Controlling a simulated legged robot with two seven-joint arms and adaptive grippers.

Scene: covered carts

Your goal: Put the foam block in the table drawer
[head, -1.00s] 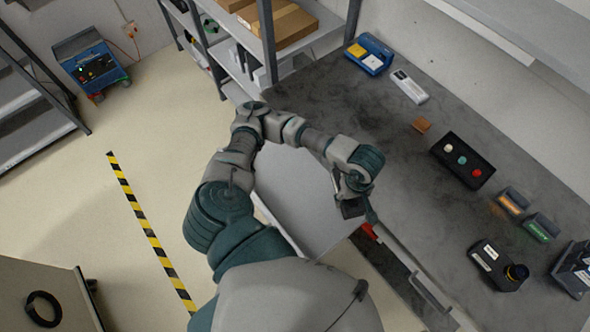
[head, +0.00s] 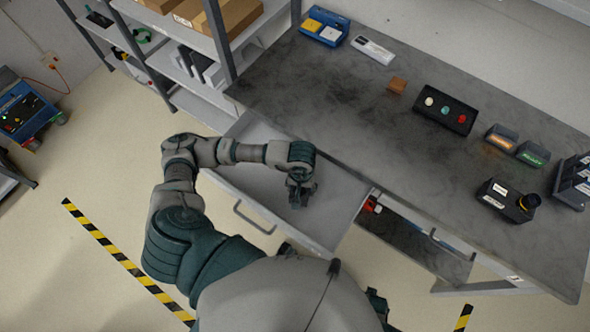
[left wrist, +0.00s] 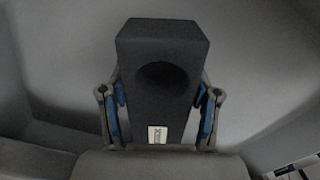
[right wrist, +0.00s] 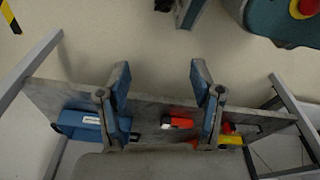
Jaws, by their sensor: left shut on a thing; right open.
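The foam block (left wrist: 160,105) is dark grey with a round hollow and a small white label. My left gripper (head: 300,195) is shut on it, and blue-padded fingers press both its sides in the left wrist view. The table drawer (head: 340,208) is pulled out, a grey tray with a bar handle (head: 252,218) on its front. The left gripper is over or inside the drawer's open space; whether the block touches the bottom cannot be told. My right gripper (right wrist: 160,85) is open and empty, facing a lower shelf.
A lower shelf (right wrist: 150,108) holds a blue case (right wrist: 85,124) and a red item (right wrist: 177,122). A shelf rack (head: 190,70) stands beside the drawer.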

